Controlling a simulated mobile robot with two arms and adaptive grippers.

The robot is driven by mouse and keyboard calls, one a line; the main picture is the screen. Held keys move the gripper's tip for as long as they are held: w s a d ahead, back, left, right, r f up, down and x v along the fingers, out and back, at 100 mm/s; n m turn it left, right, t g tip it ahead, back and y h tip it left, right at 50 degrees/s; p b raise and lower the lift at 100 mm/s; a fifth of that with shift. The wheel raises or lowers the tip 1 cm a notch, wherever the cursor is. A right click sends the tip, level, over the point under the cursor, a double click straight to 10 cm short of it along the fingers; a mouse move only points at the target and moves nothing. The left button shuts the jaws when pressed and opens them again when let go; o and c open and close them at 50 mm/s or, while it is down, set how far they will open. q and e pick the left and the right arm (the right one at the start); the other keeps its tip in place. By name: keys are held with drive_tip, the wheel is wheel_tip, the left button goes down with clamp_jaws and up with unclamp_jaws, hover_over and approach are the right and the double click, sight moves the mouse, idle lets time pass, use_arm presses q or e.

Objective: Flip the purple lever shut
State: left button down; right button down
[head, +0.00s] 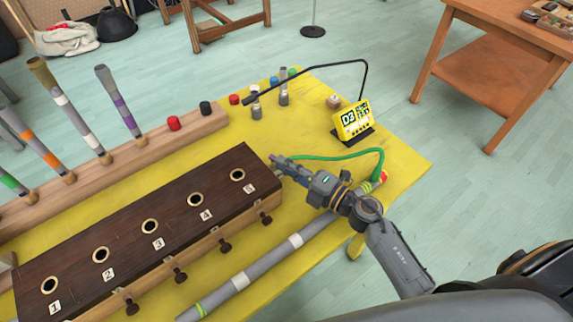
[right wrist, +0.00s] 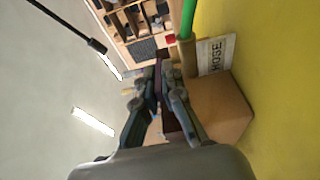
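My right gripper (head: 278,161) is at the right end of the dark wooden box with numbered holes (head: 130,215), near hole 5. A small purple piece, apparently the purple lever (head: 271,157), shows at its fingertips. In the right wrist view, the fingers of my right gripper (right wrist: 158,80) come close together with a narrow purple strip, the lever (right wrist: 157,83), between them. They appear shut on it; the fingers hide most of the lever. I cannot make out its pivot or exact angle. My left gripper is not in view.
A green hose (head: 345,156) curves beside my right arm to a grey pipe (head: 265,260) in front of the box. A yellow tuner (head: 352,120) stands behind, under a thin black arm (head: 310,72). Several tubes stand in a wooden rail (head: 150,148).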

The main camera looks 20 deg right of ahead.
drive_tip(key=shift+s+a+r+m+t+h+p, duration=0.1)
drive_tip(key=shift+a+r+m+t+h+p, duration=0.15)
drive_tip(key=shift+m+h+p, duration=0.3)
drive_tip(key=shift+s+a+f+m+t+h, duration=0.15)
drive_tip(key=shift+m+t+h, duration=0.2)
drive_tip(key=shift+h, duration=0.2)
drive_tip(key=shift+a+f+m+t+h, duration=0.15)
drive_tip(key=shift+m+t+h, duration=0.45)
drive_tip(key=shift+h, duration=0.6)
drive_tip(key=c, duration=1.5)
unclamp_jaws()
drive_tip(key=shift+s, duration=0.1)
drive_tip(key=v, duration=1.2)
